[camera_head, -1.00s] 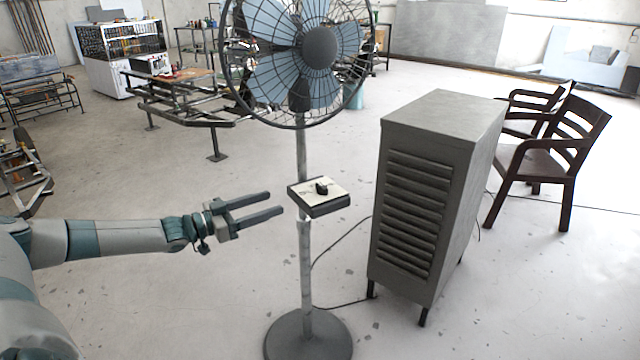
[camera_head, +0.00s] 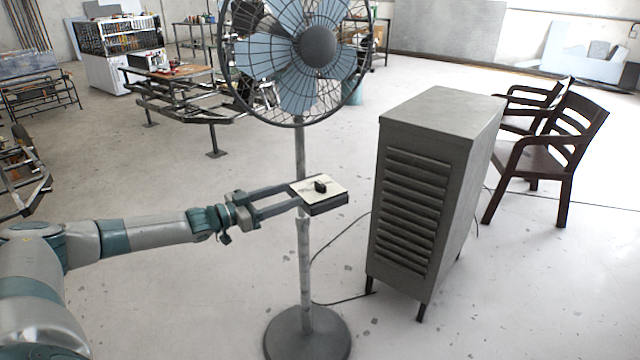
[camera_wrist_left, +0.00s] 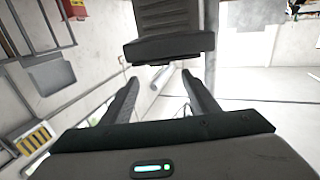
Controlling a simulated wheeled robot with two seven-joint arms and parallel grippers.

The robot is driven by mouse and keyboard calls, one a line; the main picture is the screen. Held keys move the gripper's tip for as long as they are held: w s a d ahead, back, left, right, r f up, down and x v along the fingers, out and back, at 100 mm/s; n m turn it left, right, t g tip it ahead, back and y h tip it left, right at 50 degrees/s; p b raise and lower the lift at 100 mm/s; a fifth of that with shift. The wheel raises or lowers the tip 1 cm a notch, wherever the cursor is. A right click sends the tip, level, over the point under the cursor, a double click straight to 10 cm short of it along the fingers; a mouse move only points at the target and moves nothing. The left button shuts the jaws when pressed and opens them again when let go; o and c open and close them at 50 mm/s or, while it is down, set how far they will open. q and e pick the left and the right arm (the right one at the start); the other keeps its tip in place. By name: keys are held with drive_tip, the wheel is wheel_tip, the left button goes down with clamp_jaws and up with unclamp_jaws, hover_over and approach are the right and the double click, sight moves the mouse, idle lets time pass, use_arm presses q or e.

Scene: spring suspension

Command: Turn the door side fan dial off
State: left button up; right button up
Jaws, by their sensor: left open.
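The pedestal fan (camera_head: 318,46) stands in the middle of the head view. A flat control box with a pale top (camera_head: 310,186) is fixed on its pole, and a small black dial (camera_head: 320,186) stands on that top. My left gripper (camera_head: 293,197) is open, with its fingers level and their tips at the left edge of the box. I cannot tell whether they touch it. In the left wrist view the open fingers (camera_wrist_left: 160,77) point towards a dark block (camera_wrist_left: 168,46), which may be the box; the dial cannot be made out there. My right gripper is not in view.
A grey louvred cabinet (camera_head: 437,190) stands right of the fan, with dark wooden chairs (camera_head: 545,150) behind it. A cable (camera_head: 345,302) runs on the floor from the fan's round base (camera_head: 307,336). A metal frame bench (camera_head: 185,95) stands behind left. Floor at front left is clear.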

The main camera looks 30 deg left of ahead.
sight(318, 185)
use_arm(q)
drive_tip(key=p+x, duration=0.1)
drive_tip(key=x, duration=0.9)
drive_tip(key=shift+w+d+p, duration=0.15)
drive_tip(key=shift+w+p, duration=0.1)
drive_tip(key=shift+p, duration=0.1)
drive_tip(key=shift+w+d, duration=0.2)
drive_tip(key=shift+w, duration=0.2)
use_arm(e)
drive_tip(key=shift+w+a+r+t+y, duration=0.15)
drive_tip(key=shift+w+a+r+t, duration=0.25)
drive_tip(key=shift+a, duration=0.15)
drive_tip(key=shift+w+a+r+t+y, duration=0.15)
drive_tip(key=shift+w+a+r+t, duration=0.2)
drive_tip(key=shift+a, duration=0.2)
use_arm(q)
drive_tip(key=shift+c, duration=0.6)
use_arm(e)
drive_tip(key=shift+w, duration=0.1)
use_arm(q)
drive_tip(key=c, duration=0.9)
